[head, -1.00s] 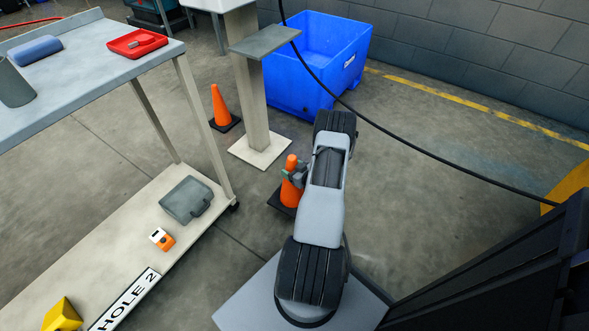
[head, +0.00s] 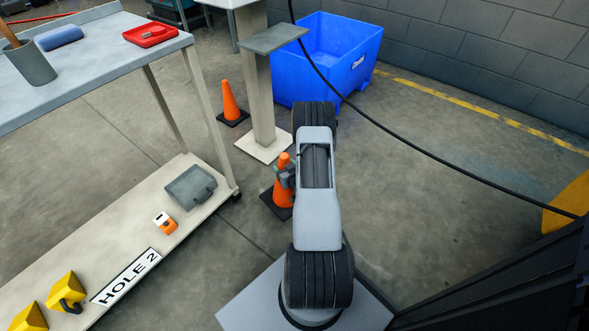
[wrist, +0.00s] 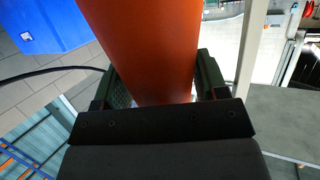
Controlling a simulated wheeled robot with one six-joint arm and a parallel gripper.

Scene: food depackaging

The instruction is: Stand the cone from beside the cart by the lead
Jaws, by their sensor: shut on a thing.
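An orange cone (head: 283,193) with a dark square base is upright between the cart and my arm. My gripper (head: 287,174) is shut on its upper part. I cannot tell whether the base touches the floor. In the wrist view the cone's orange side (wrist: 150,45) fills the space between the green-grey fingers (wrist: 163,78). The cart (head: 110,275) stands at the left, with two levels. The lead, a black cable (head: 400,146), runs from the top of the head view down to the right, beyond my arm.
A second orange cone (head: 230,103) stands by the beige post (head: 263,110). A blue bin (head: 345,80) is behind it. The cart's lower deck holds a grey case (head: 190,187) and yellow items (head: 66,291). Floor (head: 430,230) right of my arm is clear.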

